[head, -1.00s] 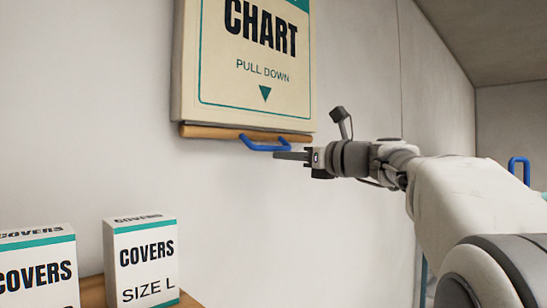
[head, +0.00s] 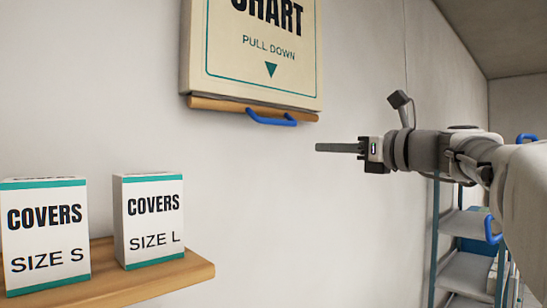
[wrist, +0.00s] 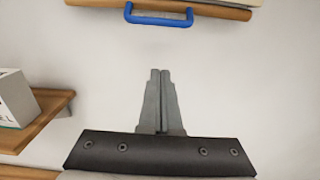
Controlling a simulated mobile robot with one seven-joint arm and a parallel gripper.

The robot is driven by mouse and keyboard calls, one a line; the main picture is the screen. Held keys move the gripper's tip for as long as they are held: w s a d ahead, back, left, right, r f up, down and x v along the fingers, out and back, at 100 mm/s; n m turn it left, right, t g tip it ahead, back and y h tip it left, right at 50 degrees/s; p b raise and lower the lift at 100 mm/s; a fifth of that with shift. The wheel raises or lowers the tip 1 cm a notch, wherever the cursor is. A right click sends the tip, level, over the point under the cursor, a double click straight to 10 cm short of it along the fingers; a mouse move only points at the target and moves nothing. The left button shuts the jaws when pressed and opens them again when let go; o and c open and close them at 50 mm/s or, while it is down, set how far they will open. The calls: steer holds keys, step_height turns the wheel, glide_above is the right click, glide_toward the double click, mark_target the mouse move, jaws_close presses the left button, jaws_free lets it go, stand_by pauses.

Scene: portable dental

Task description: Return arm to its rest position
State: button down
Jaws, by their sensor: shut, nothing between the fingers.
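My gripper (head: 318,147) is at the right of the head view, its fingers pointing left. In the wrist view its two fingers (wrist: 160,72) lie together with nothing between them. The gripper is in free air, to the right of and a little below the blue handle (head: 272,118) of the pull-down chart (head: 262,55). It is apart from the handle. The handle hangs on the chart's wooden bottom bar and also shows at the top of the wrist view (wrist: 160,20).
A wooden shelf (head: 195,270) at lower left holds a SIZE S covers box (head: 46,235) and a SIZE L covers box (head: 149,220). A shelf rack (head: 465,250) with blue handles stands behind my arm at right. The wall between is bare.

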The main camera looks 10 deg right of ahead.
steer(key=s+a+f+n+g+h, duration=0.1)
steer(key=s+a+f+n+g, duration=0.2)
steer(key=f, duration=0.4)
steer(key=s+a+f+n+g+h+b, duration=0.1)
steer(key=s+a+f+n, duration=0.3)
steer(key=f, duration=0.3)
steer(key=s+a+f+n+g+h, duration=0.1)
steer(key=s+a+f+n+g, duration=0.1)
steer(key=s+f+n, duration=0.3)
steer(key=s+f+n+g+h, duration=0.1)
steer(key=s+f+n+h, duration=0.1)
steer(key=s+f+n, duration=0.2)
steer(key=s+d+f+n+g+h+b, duration=0.1)
steer(key=s+f+n, duration=0.4)
steer(key=f, duration=0.5)
steer(key=s+d+f+n+g+h, duration=0.1)
steer(key=s+f+n+h, duration=0.3)
steer(key=f+n, duration=0.3)
steer(key=shift+s+d+f+n+g, duration=0.15)
steer(key=shift+s+f+n+g, duration=0.15)
steer(key=shift+n, duration=0.4)
